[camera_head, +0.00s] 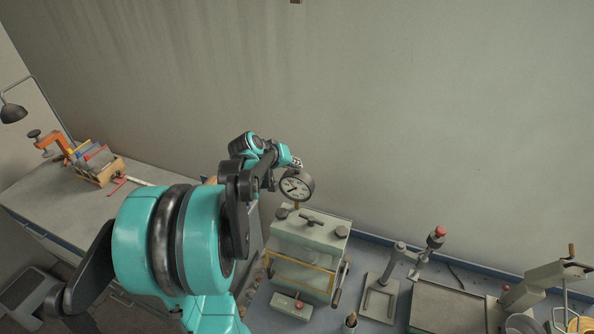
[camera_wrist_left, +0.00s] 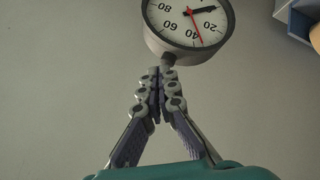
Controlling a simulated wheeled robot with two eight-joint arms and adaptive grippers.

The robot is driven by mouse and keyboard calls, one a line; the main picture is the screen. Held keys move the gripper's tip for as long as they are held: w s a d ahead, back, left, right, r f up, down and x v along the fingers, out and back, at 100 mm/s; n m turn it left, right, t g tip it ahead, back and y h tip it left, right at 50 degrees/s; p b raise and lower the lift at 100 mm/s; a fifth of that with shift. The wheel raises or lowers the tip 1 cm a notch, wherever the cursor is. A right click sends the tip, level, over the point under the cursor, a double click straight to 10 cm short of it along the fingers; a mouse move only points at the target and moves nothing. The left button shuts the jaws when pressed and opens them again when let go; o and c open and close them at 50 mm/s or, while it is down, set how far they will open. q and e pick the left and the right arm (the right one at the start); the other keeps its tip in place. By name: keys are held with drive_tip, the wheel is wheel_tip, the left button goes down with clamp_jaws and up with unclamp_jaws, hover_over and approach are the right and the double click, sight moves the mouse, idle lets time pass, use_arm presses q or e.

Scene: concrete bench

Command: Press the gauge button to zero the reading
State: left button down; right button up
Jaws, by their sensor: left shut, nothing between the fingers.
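The round gauge (camera_head: 297,188) has a white dial and dark rim and stands above the grey-green box press in the head view. It shows upside down in the left wrist view (camera_wrist_left: 187,18), with a black needle and a red one. A small grey stub (camera_wrist_left: 168,60), which looks like the gauge button, sticks out from its rim. My left gripper (camera_head: 296,163) is shut and empty at the top of the gauge. In the left wrist view its fingertips (camera_wrist_left: 160,75) are together right at the stub; I cannot tell whether they touch it. My right gripper is not in view.
The grey-green box (camera_head: 312,236) has knobs on top. A stand with a red knob (camera_head: 439,231) is to the right. A wooden tray (camera_head: 100,176) is on the left bench. The wall is behind.

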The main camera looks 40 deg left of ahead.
sight(295, 172)
use_arm(q)
drive_tip(key=shift+f, duration=0.15)
idle(0.4)
drive_tip(key=shift+r+p, duration=0.5)
drive_tip(key=shift+r, duration=0.4)
drive_tip(key=shift+r+p, duration=1.8)
drive_tip(key=shift+r, duration=0.7)
